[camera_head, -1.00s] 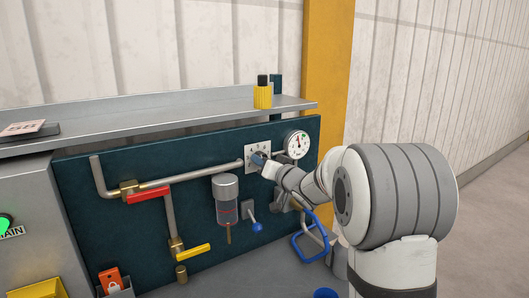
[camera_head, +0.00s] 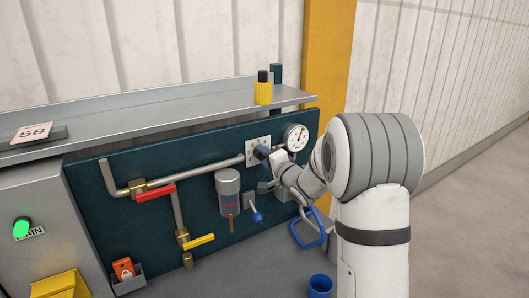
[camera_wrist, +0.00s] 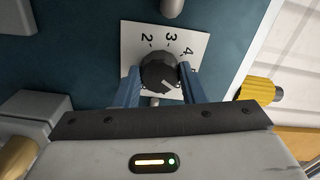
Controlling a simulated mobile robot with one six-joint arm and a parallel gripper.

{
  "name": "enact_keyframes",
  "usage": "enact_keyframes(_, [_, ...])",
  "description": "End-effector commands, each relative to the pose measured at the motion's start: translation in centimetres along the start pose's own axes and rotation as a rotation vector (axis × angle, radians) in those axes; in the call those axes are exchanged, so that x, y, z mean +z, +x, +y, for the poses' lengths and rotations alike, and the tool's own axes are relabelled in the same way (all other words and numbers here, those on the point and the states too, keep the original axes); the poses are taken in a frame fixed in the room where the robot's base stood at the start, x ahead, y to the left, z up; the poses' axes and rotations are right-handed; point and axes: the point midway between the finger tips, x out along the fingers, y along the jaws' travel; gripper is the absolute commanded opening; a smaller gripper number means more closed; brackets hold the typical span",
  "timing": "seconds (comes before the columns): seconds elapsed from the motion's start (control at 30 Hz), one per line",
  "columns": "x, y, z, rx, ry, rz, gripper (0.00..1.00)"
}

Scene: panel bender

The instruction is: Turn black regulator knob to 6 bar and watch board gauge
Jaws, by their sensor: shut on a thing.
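The black regulator knob (camera_wrist: 158,70) sits on a white scale plate (camera_wrist: 135,38) marked 2, 3 and 4 in the wrist view. A pale pointer line on the knob slants to its lower right; the mark it faces is hidden. My gripper (camera_wrist: 160,84) has its blue fingers shut on the knob, one on each side. In the head view my gripper (camera_head: 267,154) reaches the plate (camera_head: 252,155) and covers the knob. The round white board gauge (camera_head: 296,137) is just right of it, too small to read.
A yellow, black-topped object (camera_head: 263,92) stands on the shelf (camera_head: 180,115) above. Pipes with a red handle (camera_head: 155,192) and a yellow handle (camera_head: 200,241), a filter bowl (camera_head: 228,195), a blue-tipped lever (camera_head: 256,216) and a blue loop (camera_head: 309,230) are nearby.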

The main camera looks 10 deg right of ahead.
Motion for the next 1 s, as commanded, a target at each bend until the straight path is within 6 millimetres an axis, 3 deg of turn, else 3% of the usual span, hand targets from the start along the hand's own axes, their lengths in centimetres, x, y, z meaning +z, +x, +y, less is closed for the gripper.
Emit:
enact_keyframes(0.33, [-0.01,-0.03,0.05,0.002,0.128,0.0,0.14])
enact_keyframes(0.83, [0.0,-0.04,0.12,0.002,0.147,0.001,0.14])
enact_keyframes(0.87, [0.0,-0.04,0.13,0.002,0.147,0.001,0.38])
enact_keyframes(1.0, [-0.01,-0.03,0.09,0.002,0.146,0.001,0.49])
